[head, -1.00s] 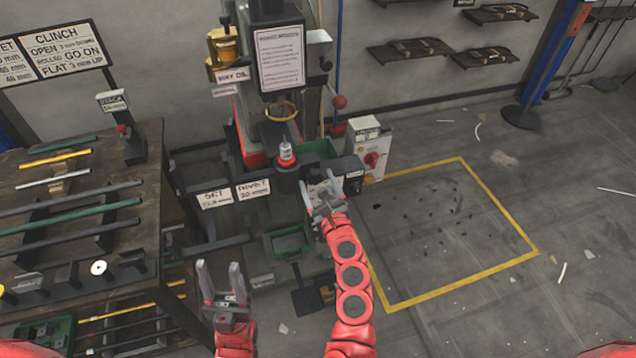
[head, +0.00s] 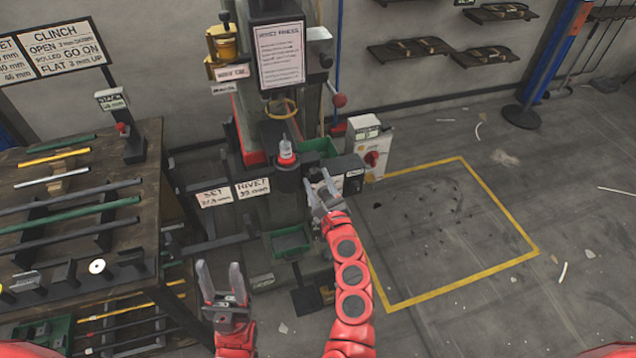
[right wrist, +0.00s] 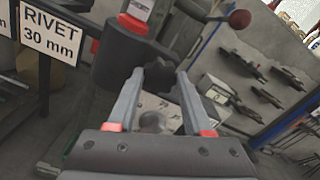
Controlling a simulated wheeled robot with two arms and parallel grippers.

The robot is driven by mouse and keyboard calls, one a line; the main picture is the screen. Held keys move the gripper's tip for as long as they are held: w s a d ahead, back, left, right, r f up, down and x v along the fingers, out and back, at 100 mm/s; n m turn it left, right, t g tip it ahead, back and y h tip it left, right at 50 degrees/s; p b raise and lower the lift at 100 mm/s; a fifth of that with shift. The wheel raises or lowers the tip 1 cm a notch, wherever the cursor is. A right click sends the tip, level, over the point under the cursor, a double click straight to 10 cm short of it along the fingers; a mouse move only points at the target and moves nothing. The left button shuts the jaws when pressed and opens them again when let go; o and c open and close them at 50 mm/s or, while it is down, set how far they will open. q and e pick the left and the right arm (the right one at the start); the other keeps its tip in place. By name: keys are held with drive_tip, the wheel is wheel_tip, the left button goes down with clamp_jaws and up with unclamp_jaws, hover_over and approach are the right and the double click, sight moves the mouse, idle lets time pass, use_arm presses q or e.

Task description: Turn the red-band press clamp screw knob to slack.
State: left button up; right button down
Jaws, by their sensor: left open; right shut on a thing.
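The press (head: 287,170) with a red band around its post stands at the middle of the head view. In the right wrist view the red band (right wrist: 134,24) sits at the top of a dark cylinder. A dark lobed clamp screw knob (right wrist: 160,76) is beside that cylinder, between my right fingertips. My right gripper (head: 317,188) is shut on this knob; the right wrist view shows its fingers (right wrist: 157,88) on either side of it. In the head view the fingers largely hide the knob. My left gripper (head: 220,268) is open and empty, low in front of the press.
A rack table (head: 80,215) with several bars stands at the left. A white switch box (head: 370,150) with a red knob is right of the press. Sign plates (head: 233,192) hang left of the post. The yellow-outlined floor area (head: 450,235) at the right is mostly clear.

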drive_tip(key=n+b, duration=0.1)
drive_tip(key=n, duration=0.3)
drive_tip(key=shift+f+b, duration=0.15)
drive_tip(key=shift+b, duration=0.2)
drive_tip(key=n+b, duration=0.1)
drive_tip(key=n, duration=0.4)
drive_tip(key=shift+b, duration=0.3)
drive_tip(key=n+b, duration=0.1)
drive_tip(key=n, duration=0.3)
drive_tip(key=shift+a+n, duration=0.1)
drive_tip(key=shift+n, duration=0.2)
drive_tip(key=n+b, duration=0.1)
drive_tip(key=n, duration=0.3)
drive_tip(key=shift+b, duration=0.3)
drive_tip(key=n+b, duration=0.1)
drive_tip(key=n, duration=0.6)
drive_tip(key=shift+f+b, duration=0.2)
drive_tip(key=shift+b, duration=0.2)
drive_tip(key=n+b, duration=0.1)
drive_tip(key=n, duration=0.3)
drive_tip(key=shift+n+b, duration=0.45)
drive_tip(key=shift+n, duration=1.05)
